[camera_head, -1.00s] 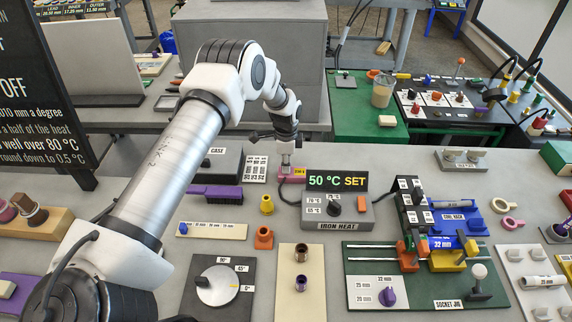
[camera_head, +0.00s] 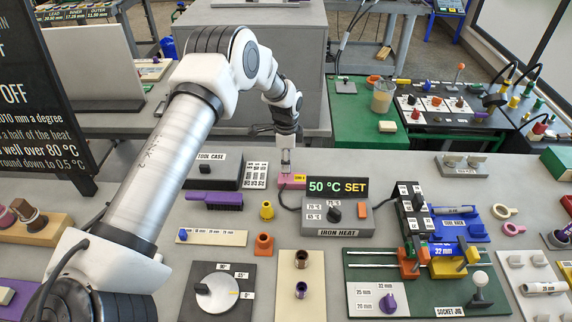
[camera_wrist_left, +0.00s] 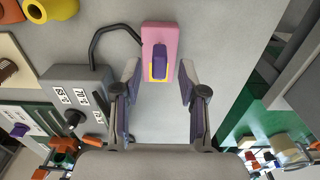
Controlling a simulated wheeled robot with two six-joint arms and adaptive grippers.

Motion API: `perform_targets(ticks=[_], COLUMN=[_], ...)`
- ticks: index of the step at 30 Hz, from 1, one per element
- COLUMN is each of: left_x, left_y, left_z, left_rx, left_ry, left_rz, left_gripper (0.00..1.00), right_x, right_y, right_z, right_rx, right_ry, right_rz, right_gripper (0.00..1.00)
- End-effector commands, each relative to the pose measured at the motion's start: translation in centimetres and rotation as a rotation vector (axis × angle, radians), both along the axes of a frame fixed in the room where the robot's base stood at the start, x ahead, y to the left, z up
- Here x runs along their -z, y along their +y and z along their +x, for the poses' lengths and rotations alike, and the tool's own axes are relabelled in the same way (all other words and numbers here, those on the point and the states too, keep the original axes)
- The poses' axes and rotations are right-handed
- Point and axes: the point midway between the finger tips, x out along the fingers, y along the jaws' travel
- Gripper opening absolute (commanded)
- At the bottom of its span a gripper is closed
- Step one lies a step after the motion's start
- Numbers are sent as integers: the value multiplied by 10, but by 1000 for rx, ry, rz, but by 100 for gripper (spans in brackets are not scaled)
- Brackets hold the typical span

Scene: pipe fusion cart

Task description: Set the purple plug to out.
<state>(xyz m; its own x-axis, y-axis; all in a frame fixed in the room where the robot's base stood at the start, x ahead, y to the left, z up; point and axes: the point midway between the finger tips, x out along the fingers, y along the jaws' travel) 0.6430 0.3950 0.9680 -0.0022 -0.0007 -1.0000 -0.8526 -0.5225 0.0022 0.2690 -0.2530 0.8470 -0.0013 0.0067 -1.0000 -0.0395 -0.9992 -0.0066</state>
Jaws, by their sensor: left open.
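The purple plug (camera_wrist_left: 159,61) sits on a pink box (camera_wrist_left: 158,34), with a yellow edge showing around its lower end in the left wrist view. In the head view the pink box (camera_head: 291,182) is behind the iron heat unit, and the plug is too small or hidden to make out. My left gripper (camera_wrist_left: 158,72) is open, with one finger on each side of the box and plug and a gap on both sides. In the head view my left gripper (camera_head: 286,165) points down just above the box. My right gripper is not in view.
The iron heat unit (camera_head: 345,222) with a dark knob and a 50 °C display (camera_head: 338,187) stands close by, joined to the box by a dark cable (camera_wrist_left: 107,30). A tool case (camera_head: 212,170) and purple brush (camera_head: 214,199) lie to the left. Bare table (camera_wrist_left: 205,25) lies beside the box.

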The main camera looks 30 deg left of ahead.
Motion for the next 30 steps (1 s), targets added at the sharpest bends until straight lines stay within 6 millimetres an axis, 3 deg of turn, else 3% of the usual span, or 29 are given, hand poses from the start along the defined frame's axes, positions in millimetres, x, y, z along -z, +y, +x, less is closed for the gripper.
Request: perform_targets(ticks=[6, 12, 30], left_x=[-59, -93, -98], left_y=[0, 1, 1], left_z=[1, 1, 0], left_rx=[-1, 0, -1], left_ry=[-6, -3, -1], left_rz=[0, 1, 1], left_gripper=[42, 42, 42], right_x=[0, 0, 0], right_y=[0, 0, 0], right_z=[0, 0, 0], right_rx=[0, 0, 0], right_ry=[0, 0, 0], right_rz=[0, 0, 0], right_gripper=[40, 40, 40])
